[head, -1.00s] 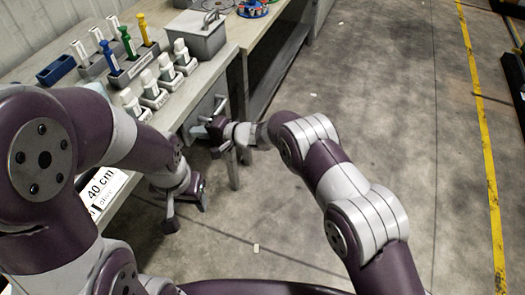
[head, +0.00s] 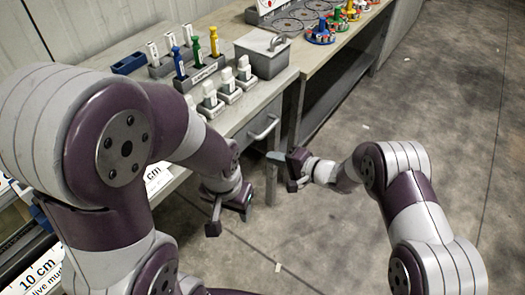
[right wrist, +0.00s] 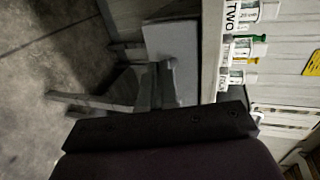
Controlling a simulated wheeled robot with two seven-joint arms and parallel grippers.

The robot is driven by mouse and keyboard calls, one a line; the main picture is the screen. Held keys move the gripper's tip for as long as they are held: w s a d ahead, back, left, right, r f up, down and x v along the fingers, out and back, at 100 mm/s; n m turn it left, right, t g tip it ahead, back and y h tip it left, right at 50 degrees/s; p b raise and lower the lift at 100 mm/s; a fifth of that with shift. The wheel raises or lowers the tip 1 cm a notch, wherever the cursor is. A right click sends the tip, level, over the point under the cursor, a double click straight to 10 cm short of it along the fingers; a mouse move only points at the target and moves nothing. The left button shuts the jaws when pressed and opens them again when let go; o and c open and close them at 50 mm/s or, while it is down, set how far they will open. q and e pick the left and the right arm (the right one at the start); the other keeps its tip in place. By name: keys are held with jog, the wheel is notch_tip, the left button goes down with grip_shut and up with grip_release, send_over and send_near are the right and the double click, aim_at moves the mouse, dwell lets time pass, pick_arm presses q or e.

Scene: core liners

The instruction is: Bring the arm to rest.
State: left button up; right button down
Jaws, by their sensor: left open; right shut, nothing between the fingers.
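My left arm comes in from the left in the head view. Its gripper (head: 230,215) hangs in front of the bench's front edge, over the floor, with its fingers apart and nothing between them. My right arm comes in from the lower right. Its gripper (head: 275,158) points left toward the bench, close to the drawer handle in the picture; whether it touches anything there I cannot tell. It is shut and empty. In the right wrist view the dark gripper body fills the bottom, and its finger part (right wrist: 162,85) shows above it.
The bench (head: 255,100) holds a rack (head: 200,72) with blue, green and yellow tools, white-capped pieces in grey stands (head: 227,85), a grey lidded box (head: 262,55) and a blue tray (head: 130,63). A drawer handle (head: 265,128) sticks out. Colourful round carriers (head: 320,33) stand farther back. Right floor is clear.

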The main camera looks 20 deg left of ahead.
jog(key=d+f+n+t+h+p, duration=0.1)
jog(key=d+f+n+h, duration=0.35)
jog(key=d+h, duration=0.6)
jog(key=s+d+r+p, duration=0.1)
jog(key=s+d, duration=0.1)
jog(key=d, duration=0.3)
jog(key=s+d+r+p, duration=0.1)
jog(key=s+d+r, duration=0.1)
jog(key=d, duration=0.3)
pick_arm(q)
notch_tip(320, 180, up, 11)
jog(key=p, duration=0.8)
jog(key=shift+d+r, duration=0.15)
jog(key=shift+d, duration=0.05)
pick_arm(e)
jog(key=s+d+r+g+h, duration=0.1)
jog(key=s+d+r+g, duration=0.1)
jog(key=s+d+r, duration=0.4)
jog(key=s+d+r+g+h, duration=0.2)
jog(key=s+d+r, duration=0.5)
jog(key=s+r, duration=0.6)
notch_tip(320, 180, up, 2)
jog(key=shift+s+r+m, duration=0.1)
jog(key=shift+s+m, duration=0.05)
jog(key=shift+m, duration=0.2)
